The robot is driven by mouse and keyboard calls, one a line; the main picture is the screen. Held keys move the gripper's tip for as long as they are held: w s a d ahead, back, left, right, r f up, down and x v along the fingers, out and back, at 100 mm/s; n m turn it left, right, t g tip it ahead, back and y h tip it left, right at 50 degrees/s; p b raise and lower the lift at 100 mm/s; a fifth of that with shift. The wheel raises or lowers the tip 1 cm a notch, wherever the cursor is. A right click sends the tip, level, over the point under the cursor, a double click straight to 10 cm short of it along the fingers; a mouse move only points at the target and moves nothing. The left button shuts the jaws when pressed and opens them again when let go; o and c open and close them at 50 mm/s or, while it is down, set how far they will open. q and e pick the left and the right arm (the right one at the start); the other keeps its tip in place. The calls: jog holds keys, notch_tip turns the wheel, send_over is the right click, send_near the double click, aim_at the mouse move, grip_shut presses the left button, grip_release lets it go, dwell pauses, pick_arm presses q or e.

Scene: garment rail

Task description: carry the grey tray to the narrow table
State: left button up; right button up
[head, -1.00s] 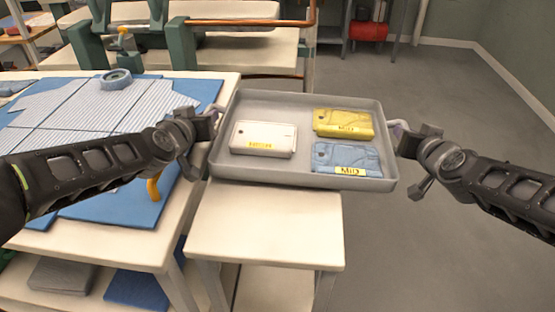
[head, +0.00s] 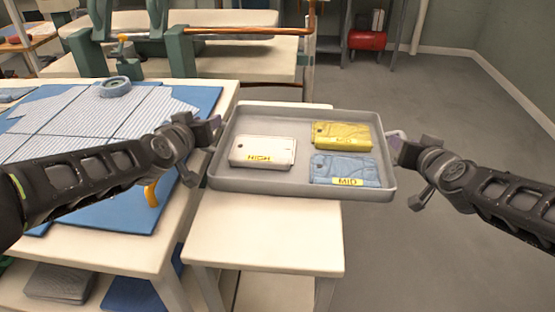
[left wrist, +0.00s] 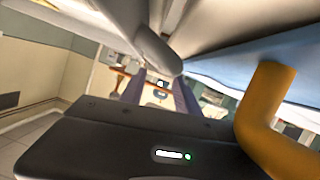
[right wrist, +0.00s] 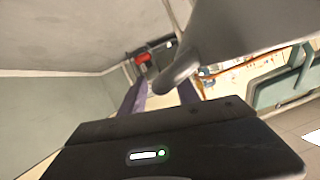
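The grey tray (head: 250,185) hangs level between my two grippers in the head view. It carries a white packet (head: 264,151), a yellow packet (head: 342,135) and a blue packet (head: 345,169). My left gripper (head: 214,124) is at its left end, and my right gripper (head: 396,140) at its right end. In each wrist view the fingers stand on both sides of a grey handle; they seem closed on it. The narrow table (head: 265,235) is below the tray, whose right part reaches past the table's right edge. The tray hides any gap to the tabletop.
A cutting table (head: 125,248) with a blue mat and striped cloth stands close on the left, with a tape roll (head: 115,87) on it. A bench with a copper-coloured rail (head: 250,22) is behind. The floor (head: 450,130) at right is clear.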

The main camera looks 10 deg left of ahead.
pick_arm(q)
jog(key=f, duration=0.2)
jog(key=s+f, duration=0.1)
jog(key=shift+f+g, duration=0.35)
jog(key=shift+g, duration=0.05)
pick_arm(e)
jog(key=shift+w+f, duration=0.15)
jog(key=shift+f, duration=0.05)
pick_arm(q)
jog(key=shift+s+r, duration=0.1)
jog(key=shift+r, duration=0.1)
pick_arm(e)
jog(key=shift+w+f, duration=0.25)
jog(key=shift+w, duration=0.1)
pick_arm(q)
jog(key=shift+t, duration=0.3)
jog(key=s+r, duration=0.2)
jog(key=s, duration=0.1)
jog(key=s+r, duration=0.1)
jog(key=s, duration=0.1)
jog(key=shift+a+r, duration=0.4)
pick_arm(e)
jog(key=shift+s+a+r, duration=0.25)
jog(key=shift+s, duration=0.05)
pick_arm(q)
jog(key=shift+s+r, duration=0.75)
jog(key=shift+r, duration=0.05)
jog(key=shift+d+r, duration=0.1)
jog(key=shift+r, duration=0.05)
